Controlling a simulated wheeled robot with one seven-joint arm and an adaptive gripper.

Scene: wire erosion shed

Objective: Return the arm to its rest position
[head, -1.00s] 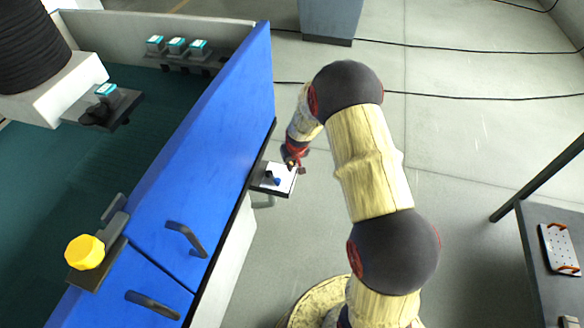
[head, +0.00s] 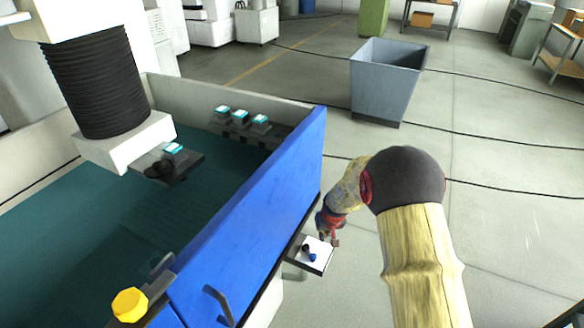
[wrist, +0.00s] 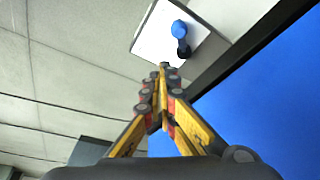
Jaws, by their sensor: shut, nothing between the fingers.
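My gripper (wrist: 163,68) is shut and empty, its fingertips together in the wrist view. In the head view my gripper (head: 328,240) shows small at the end of my bent arm (head: 420,250), beside the blue machine door (head: 262,205). The fingertips are close to a small shelf with a white top (head: 319,262) on the machine's side; I cannot tell whether they touch it. The white top also shows in the wrist view (wrist: 155,42). A small blue and black part (head: 309,254) lies on it, and it shows in the wrist view (wrist: 181,36) just past the fingertips.
The blue door stands left of my arm. A yellow knob (head: 129,305) is at the tank's near edge. Teal-topped blocks (head: 240,117) line the tank's far wall. A grey bin (head: 385,85) stands behind. The floor right of my arm is mostly clear, crossed by black cables.

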